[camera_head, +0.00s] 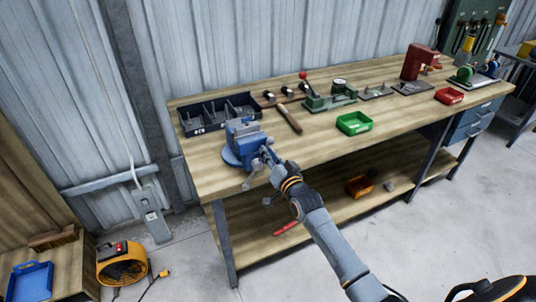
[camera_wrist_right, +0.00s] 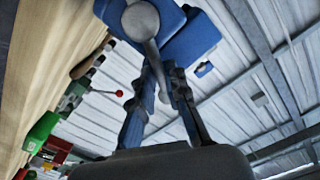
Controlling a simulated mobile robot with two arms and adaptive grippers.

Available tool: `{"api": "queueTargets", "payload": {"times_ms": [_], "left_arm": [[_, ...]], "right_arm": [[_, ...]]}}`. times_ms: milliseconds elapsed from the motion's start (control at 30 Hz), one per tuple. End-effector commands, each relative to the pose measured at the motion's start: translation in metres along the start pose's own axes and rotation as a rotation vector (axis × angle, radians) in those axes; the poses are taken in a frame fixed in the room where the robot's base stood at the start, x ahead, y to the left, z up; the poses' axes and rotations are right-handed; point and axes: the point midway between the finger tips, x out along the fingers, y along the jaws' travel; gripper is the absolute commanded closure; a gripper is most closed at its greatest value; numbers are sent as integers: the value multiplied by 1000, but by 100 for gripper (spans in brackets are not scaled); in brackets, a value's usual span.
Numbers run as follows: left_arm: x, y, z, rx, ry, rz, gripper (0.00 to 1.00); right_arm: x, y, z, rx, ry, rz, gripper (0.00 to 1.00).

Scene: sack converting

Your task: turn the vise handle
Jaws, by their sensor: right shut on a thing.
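The blue bench vise (camera_head: 240,140) stands at the near left corner of the wooden workbench (camera_head: 210,175). My right gripper (camera_head: 267,155) is at the front of the vise, shut on the handle. In the right wrist view the grey handle (camera_wrist_right: 153,60) runs down from the round screw head between the two blue fingers (camera_wrist_right: 158,85). The fingers hide part of the handle. My left gripper is not in view.
A black divided bin (camera_head: 220,113) sits behind the vise, with a hammer (camera_head: 289,119) to its right. A green tray (camera_head: 354,123) and a red tray (camera_head: 449,96) stand farther right. The bench front between vise and green tray is clear.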

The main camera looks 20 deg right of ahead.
Motion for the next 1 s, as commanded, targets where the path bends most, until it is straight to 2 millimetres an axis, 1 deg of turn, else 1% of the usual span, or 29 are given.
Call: {"api": "queueTargets", "payload": {"times_ms": [33, 67, 100, 167, 200, 500, 633, 767, 1000], "left_arm": [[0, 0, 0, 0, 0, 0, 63], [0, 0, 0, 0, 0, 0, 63], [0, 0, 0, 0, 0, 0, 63], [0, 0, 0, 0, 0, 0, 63], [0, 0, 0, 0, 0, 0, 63], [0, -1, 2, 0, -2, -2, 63], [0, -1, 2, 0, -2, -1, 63], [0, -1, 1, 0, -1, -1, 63], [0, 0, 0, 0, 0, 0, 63]], "right_arm": [[-1, 2, 5, 0, -10, 5, 100], [-1, 2, 5, 0, -10, 5, 100], [-1, 2, 5, -1, -10, 5, 84], [-1, 2, 5, -1, -10, 5, 72], [-1, 2, 5, -1, -9, 4, 64], [-1, 1, 2, -1, -4, 2, 63], [-8, 1, 2, -1, -5, 2, 63], [-28, 1, 3, -1, -5, 3, 63], [-79, 2, 3, -1, -7, 4, 63]]}}
